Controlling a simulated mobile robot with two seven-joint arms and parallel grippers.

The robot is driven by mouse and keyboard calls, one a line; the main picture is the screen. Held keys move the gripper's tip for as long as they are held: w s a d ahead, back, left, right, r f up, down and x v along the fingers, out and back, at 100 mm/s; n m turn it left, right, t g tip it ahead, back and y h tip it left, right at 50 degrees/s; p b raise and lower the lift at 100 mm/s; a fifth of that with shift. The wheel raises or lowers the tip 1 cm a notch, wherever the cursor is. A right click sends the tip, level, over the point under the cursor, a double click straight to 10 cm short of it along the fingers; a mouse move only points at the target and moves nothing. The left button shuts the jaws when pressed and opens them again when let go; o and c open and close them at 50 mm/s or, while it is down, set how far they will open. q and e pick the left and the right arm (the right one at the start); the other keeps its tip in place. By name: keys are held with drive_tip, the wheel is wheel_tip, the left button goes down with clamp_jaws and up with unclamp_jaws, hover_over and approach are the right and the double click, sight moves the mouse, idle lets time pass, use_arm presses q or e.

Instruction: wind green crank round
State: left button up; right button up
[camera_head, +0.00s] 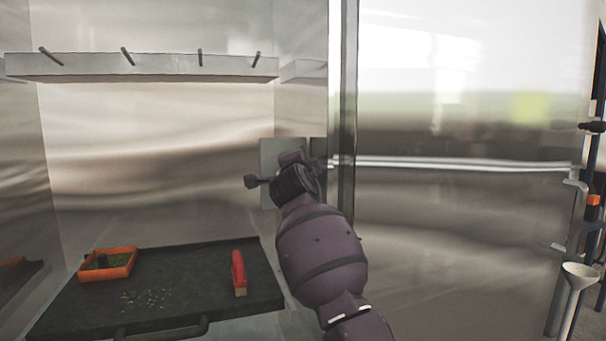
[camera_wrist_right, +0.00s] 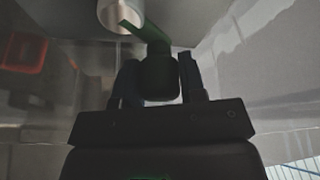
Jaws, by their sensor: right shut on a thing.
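The green crank (camera_wrist_right: 152,75) shows in the right wrist view, with its arm running up to a pale round hub (camera_wrist_right: 118,14). My right gripper (camera_wrist_right: 157,82) has one finger on each side of the crank's grip and is shut on it. In the head view my right wrist (camera_head: 294,182) is up against a grey plate (camera_head: 270,160) on the cabinet's side wall. The wrist hides the crank there, so its angle cannot be told from that view. My left gripper is in neither view.
Below left, a black tray (camera_head: 190,309) holds an orange box (camera_head: 122,271), a red-handled brush (camera_head: 238,270) and scattered bits. A metal shelf with pegs (camera_head: 150,66) hangs above. A steel door panel (camera_head: 450,220) stands right of my arm. A white funnel (camera_head: 580,275) is at far right.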

drive_tip(key=n, duration=0.1)
drive_tip(key=n+t+b, duration=0.1)
drive_tip(key=n, duration=0.1)
drive_tip(key=shift+a, duration=0.4)
drive_tip(key=shift+s+a+r+n+y, duration=0.15)
drive_tip(key=shift+n+y, duration=0.15)
drive_tip(key=shift+n, duration=0.2)
drive_tip(key=shift+s+a+r+n+t+y, duration=0.15)
drive_tip(key=shift+a+n+t+y, duration=0.45)
drive_tip(key=shift+n, duration=1.1)
drive_tip(key=shift+s+a+r+n+t+y, duration=0.1)
drive_tip(key=shift+s+a+n+y, duration=0.15)
drive_tip(key=shift+n+y, duration=1.1)
drive_tip(key=shift+s+a+r+n+t+y, duration=0.1)
drive_tip(key=shift+a+n+t+y, duration=0.35)
drive_tip(key=shift+n, duration=1.6)
drive_tip(key=shift+a, duration=0.1)
drive_tip(key=shift+g, duration=0.25)
drive_tip(key=o, duration=0.9)
